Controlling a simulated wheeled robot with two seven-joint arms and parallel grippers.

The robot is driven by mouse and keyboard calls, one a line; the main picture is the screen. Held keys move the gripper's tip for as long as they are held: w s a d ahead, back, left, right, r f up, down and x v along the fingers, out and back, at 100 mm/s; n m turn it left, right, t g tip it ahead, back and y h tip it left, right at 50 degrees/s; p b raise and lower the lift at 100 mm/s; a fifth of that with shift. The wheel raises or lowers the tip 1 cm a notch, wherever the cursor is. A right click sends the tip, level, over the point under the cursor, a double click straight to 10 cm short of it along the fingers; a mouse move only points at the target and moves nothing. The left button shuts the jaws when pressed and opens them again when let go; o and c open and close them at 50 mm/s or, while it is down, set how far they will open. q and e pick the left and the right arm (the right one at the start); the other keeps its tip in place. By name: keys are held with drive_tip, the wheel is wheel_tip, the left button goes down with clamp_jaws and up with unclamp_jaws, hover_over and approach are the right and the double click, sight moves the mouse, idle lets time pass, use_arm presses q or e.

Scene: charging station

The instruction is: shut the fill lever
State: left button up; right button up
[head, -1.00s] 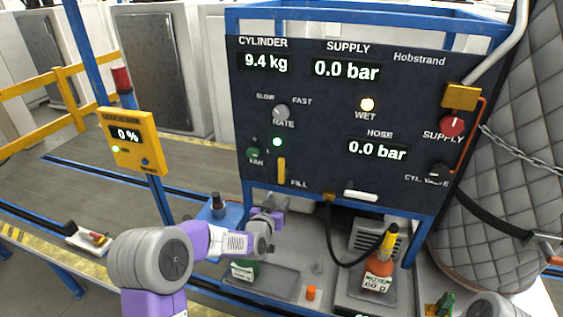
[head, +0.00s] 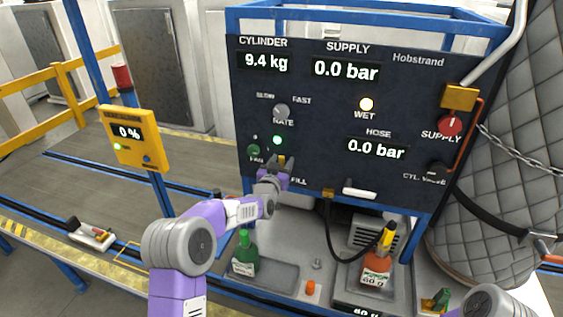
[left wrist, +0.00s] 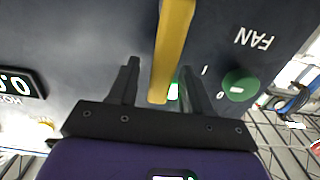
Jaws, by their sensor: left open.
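The fill lever is a yellow bar on the dark panel (head: 305,115), beside the FILL label. In the left wrist view, which shows the panel upside down, the lever (left wrist: 171,50) runs down from the top edge between my two dark fingers. My left gripper (head: 284,163) is at the panel in the head view and hides most of the lever. It also shows open in the left wrist view (left wrist: 159,70), with a gap to the lever on the left finger's side. I cannot tell whether the other finger touches it. My right gripper is out of view.
The green fan knob (left wrist: 239,85) is close beside my fingers. Below the panel are a green bottle (head: 245,255), an orange bottle (head: 376,270) on a scale, and a black hose (head: 331,235). A yellow display box (head: 134,140) on a blue post stands to the left.

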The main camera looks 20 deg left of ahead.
use_arm(q)
drive_tip(key=shift+c, duration=0.2)
clamp_jaws()
drive_tip(key=shift+d, duration=0.1)
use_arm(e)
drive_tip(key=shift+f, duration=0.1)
